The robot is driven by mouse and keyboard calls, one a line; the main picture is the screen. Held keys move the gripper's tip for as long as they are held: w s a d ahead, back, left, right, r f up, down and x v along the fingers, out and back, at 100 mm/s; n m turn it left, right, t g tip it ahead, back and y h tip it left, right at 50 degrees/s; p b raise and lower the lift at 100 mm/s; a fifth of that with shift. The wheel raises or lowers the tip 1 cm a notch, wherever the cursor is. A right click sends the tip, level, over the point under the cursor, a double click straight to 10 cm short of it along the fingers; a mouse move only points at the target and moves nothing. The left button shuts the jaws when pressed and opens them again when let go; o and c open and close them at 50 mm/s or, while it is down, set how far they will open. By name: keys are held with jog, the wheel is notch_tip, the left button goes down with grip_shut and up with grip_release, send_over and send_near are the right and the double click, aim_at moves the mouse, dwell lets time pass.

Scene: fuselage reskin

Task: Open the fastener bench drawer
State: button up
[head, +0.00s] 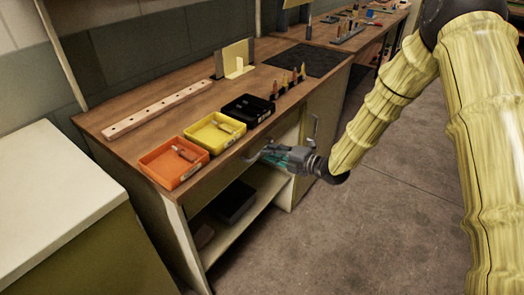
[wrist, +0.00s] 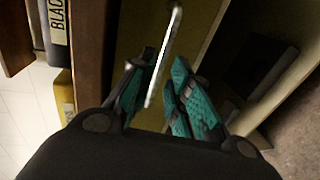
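The fastener bench (head: 150,100) has a wooden top, with open shelving below its front edge. My gripper (head: 275,154) is at the bench front, just below the top edge, with its teal finger pads showing. In the wrist view, a shiny metal bar handle (wrist: 172,38) runs between the two fingers of my gripper (wrist: 160,92), in front of an olive-yellow drawer front (wrist: 205,25). The fingers are apart. The handle lies close to the left finger, with a gap to the right finger. Whether it touches the left finger I cannot tell. The drawer front is mostly hidden in the head view.
An orange bin (head: 160,176), a yellow bin (head: 200,143) and a black bin (head: 236,119) stand along the front of the top. A dark box (head: 236,203) is on the lower shelf. The floor right of the bench is clear.

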jog(key=shift+x, duration=2.4)
jog(key=shift+c, duration=0.2)
grip_shut()
